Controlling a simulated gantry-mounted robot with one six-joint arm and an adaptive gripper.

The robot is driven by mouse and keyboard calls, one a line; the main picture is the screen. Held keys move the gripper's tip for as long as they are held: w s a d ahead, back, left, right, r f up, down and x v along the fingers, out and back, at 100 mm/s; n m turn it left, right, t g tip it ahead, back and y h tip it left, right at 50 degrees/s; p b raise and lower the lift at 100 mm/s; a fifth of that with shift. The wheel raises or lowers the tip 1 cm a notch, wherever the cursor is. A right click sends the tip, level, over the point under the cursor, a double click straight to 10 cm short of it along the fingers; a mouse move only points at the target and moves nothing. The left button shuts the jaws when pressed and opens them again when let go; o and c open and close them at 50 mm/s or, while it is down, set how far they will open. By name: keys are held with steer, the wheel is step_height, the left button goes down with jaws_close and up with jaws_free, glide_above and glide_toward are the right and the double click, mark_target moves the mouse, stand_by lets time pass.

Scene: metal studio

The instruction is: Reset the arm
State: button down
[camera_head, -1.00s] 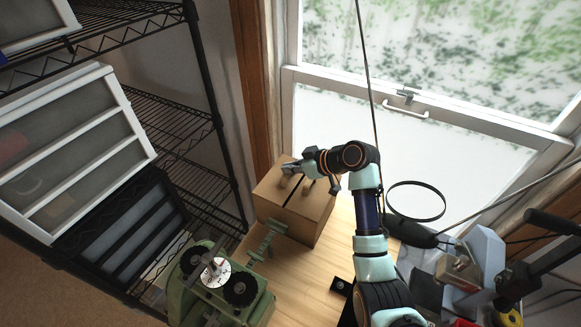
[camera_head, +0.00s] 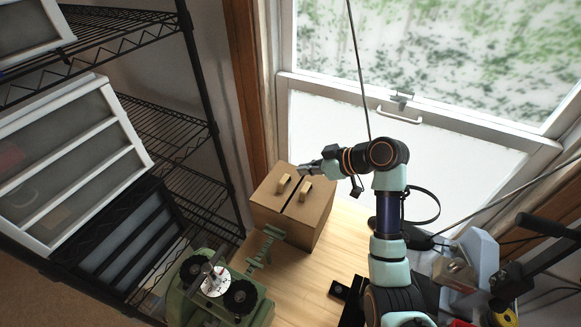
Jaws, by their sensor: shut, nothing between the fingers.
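My arm rises from the lower right of the head view and bends left at its elbow. My gripper (camera_head: 308,168) is shut and empty. In the picture it lies just above the back right part of a brown wooden box (camera_head: 312,218) with two light handles (camera_head: 284,184) on its top. Both handles show clear of the fingers. I cannot tell the exact height between the gripper and the box.
A green machine (camera_head: 218,290) with dark knobs stands at the front left of the wooden table (camera_head: 300,275). A wire shelf (camera_head: 170,125) with drawer units fills the left. A window (camera_head: 440,60) is behind. A grey tool (camera_head: 475,255) stands at the right.

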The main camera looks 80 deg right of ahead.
steer(key=shift+s+a+r, duration=0.1)
steer(key=shift+s+r, duration=0.05)
steer(key=shift+s, duration=0.2)
steer(key=shift+r, duration=0.1)
